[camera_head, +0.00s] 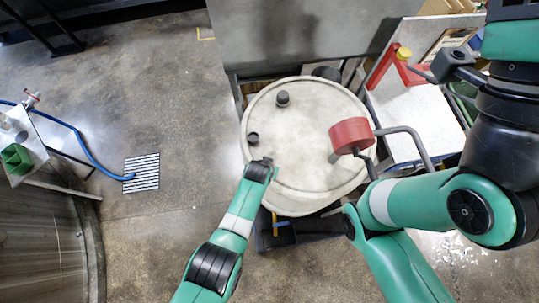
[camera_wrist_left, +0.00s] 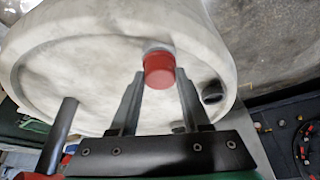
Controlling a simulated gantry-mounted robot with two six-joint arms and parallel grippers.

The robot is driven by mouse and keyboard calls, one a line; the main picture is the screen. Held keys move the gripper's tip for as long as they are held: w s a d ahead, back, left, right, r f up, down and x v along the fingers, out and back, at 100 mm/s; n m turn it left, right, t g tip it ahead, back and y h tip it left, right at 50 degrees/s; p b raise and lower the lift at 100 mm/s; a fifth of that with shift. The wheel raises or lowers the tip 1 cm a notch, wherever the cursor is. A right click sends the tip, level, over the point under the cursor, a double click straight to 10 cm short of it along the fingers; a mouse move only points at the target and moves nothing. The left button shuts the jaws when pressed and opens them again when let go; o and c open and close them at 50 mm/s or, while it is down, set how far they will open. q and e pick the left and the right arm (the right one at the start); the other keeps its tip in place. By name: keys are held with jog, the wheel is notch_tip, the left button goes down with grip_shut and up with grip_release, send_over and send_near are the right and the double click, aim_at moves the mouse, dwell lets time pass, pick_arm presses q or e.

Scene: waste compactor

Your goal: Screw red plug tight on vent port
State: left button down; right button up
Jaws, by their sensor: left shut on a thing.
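The red plug (camera_wrist_left: 159,70) shows in the left wrist view between the tips of my left gripper (camera_wrist_left: 158,85), whose fingers are shut on it. A pale grey collar (camera_wrist_left: 157,46), seemingly the vent port, shows right behind the plug on the white drum (camera_wrist_left: 100,75). I cannot tell how far the plug is seated. In the head view, my left gripper (camera_head: 268,163) is at the drum top's lower-left edge and hides the plug. The drum (camera_head: 310,120) stands upright. My right arm comes in from the right, but its gripper is not in view.
Two dark fittings, one taller (camera_head: 283,98) and one lower (camera_head: 252,138), sit on the drum top. A large red cylinder (camera_head: 351,135) on a dark bar is over its right side. A grey panel (camera_head: 310,40) stands behind.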

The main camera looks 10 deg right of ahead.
dwell(0.3)
pick_arm(q)
jog(key=shift+w+a+f+m+g+h+b, duration=0.15)
jog(key=shift+m+g+h+b, duration=0.25)
jog(key=shift+m, duration=1.3)
jog(key=shift+m+g+h+b, duration=0.35)
jog(key=shift+m+h, duration=0.15)
jog(key=shift+m, duration=0.6)
jog(key=shift+c, duration=1.4)
grip_release()
jog(key=shift+c, duration=0.4)
